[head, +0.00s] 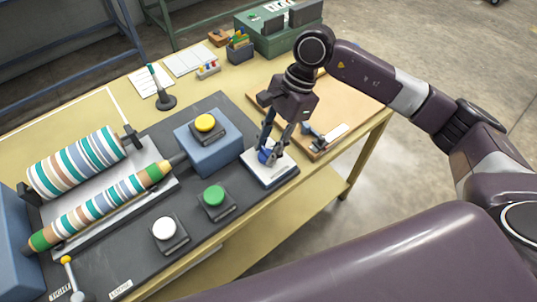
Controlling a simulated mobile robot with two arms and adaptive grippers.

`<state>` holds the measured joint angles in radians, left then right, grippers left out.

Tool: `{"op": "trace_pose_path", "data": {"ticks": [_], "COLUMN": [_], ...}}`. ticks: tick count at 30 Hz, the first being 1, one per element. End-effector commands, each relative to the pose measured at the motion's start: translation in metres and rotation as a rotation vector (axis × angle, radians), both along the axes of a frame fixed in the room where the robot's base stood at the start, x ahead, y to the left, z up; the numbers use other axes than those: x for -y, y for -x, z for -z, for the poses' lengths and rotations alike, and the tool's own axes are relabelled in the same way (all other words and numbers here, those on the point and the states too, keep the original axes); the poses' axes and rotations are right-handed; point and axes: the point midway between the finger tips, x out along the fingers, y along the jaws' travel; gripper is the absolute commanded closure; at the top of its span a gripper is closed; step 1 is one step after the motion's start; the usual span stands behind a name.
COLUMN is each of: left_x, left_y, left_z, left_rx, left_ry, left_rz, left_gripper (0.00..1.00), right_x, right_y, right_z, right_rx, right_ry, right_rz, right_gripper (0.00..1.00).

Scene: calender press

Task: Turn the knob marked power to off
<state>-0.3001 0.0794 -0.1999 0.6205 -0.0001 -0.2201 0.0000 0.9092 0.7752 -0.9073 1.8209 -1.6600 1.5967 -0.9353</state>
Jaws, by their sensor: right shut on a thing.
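A blue knob (264,156) sits on a square white plate (262,173) at the right end of the dark base panel. My right gripper (270,151) reaches down from above and is shut on the blue knob. The fingers cover part of the knob, so its pointer and setting cannot be read. No power or off marking is legible on the plate. My left gripper is not in view.
Yellow (205,122), green (214,196) and white (164,229) buttons stand left of the knob. Striped rollers (80,160) lie farther left. A wooden board (345,110) with a tool lies right of the plate.

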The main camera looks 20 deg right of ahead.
Motion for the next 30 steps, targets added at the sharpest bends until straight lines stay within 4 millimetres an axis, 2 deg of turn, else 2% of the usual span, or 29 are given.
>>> {"op": "trace_pose_path", "data": {"ticks": [1, 7, 24, 25, 29, 30], "left_x": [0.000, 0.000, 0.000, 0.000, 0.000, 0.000], "left_y": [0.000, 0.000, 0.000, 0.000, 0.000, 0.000], "left_z": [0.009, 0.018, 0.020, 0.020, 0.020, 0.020], "left_rx": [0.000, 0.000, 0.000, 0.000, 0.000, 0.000], "left_ry": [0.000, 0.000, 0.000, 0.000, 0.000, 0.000], "left_rz": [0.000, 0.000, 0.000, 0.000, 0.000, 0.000], "left_gripper": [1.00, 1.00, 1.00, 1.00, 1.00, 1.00], "right_x": [-0.001, 0.000, 0.000, 0.000, 0.000, 0.000], "right_y": [-0.002, -0.002, -0.002, -0.002, -0.001, -0.001], "right_z": [0.003, 0.001, -0.001, -0.001, -0.001, -0.001], "right_rx": [0.005, 0.003, 0.003, 0.003, 0.002, 0.002], "right_ry": [-0.001, -0.001, 0.000, 0.000, 0.000, 0.000], "right_rz": [-0.022, -0.089, -0.118, -0.118, -0.117, -0.117], "right_gripper": [0.95, 0.95, 0.95, 0.68, 0.53, 0.53]}}
